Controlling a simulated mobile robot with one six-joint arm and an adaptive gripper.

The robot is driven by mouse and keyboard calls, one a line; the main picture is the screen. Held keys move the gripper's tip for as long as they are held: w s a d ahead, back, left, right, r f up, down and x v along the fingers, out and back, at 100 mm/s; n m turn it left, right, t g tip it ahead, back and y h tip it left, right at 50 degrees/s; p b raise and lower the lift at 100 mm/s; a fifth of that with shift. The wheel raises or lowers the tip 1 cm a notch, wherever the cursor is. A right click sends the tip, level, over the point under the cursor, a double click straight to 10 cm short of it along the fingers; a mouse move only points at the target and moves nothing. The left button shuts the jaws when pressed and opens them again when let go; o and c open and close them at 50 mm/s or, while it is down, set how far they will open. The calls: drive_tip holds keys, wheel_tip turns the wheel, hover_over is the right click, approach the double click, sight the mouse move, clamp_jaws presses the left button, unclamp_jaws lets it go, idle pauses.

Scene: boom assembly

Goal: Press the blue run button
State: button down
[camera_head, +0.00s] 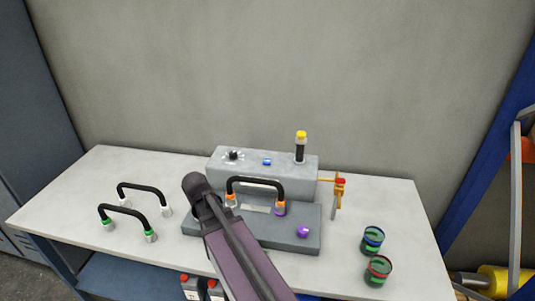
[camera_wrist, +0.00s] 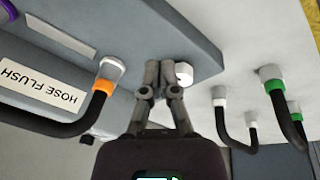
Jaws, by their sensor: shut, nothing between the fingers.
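The blue run button (camera_head: 267,161) is on top of the grey machine box (camera_head: 215,160), between a black knob and a yellow-topped post, and looks lit. It does not show in the wrist view. My gripper (camera_wrist: 159,68) is shut and empty in the wrist view. Its tips appear close to a white fitting (camera_wrist: 184,73) on the grey base; I cannot tell whether they touch. In the head view my arm covers the base's left part and the gripper's tips are hidden. The gripper is left of and nearer than the button.
A black hose (camera_head: 255,181) links an orange-collared and a purple-collared fitting before the box. Two loose black hoses (camera_head: 127,209) stand at left. A yellow-and-red valve (camera_head: 340,183) is at right, with two dark cans (camera_head: 372,240) nearer the front. A wall stands behind the table.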

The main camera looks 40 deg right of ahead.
sight(267, 161)
drive_tip(key=w+d+r+h+p, duration=0.1)
drive_tip(key=w+d+r, duration=0.1)
drive_tip(key=d, duration=0.2)
drive_tip(key=w+d+r+m+h+p, duration=0.1)
drive_tip(key=w+d+r+p, duration=0.1)
drive_tip(key=d, duration=0.3)
drive_tip(key=w+d+r+t+p, duration=0.1)
drive_tip(key=w+d+r+p, duration=0.1)
drive_tip(key=d+r, duration=0.2)
drive_tip(key=shift+w+d+r+h, duration=0.1)
drive_tip(key=shift+d+r+h, duration=0.15)
drive_tip(key=shift+d+h, duration=0.25)
drive_tip(key=w+d+r+m+h+p, duration=0.1)
drive_tip(key=d+r+p, duration=0.1)
drive_tip(key=d, duration=0.7)
drive_tip(key=w+d+r+h+p, duration=0.1)
drive_tip(key=d+r+h, duration=0.1)
drive_tip(key=d+r, duration=0.3)
drive_tip(key=d, duration=0.4)
drive_tip(key=shift+w+m+t+p, duration=0.25)
drive_tip(key=shift+m+t+p, duration=0.05)
drive_tip(key=shift+m+p, duration=0.1)
drive_tip(key=shift+f, duration=0.25)
wheel_tip(267, 161, down, 8)
drive_tip(key=b, duration=0.8)
drive_tip(key=shift+f+b, duration=0.2)
drive_tip(key=shift+b, duration=0.2)
drive_tip(key=shift+f, duration=0.2)
drive_tip(key=shift+f+b, duration=0.25)
drive_tip(key=shift+b, duration=0.25)
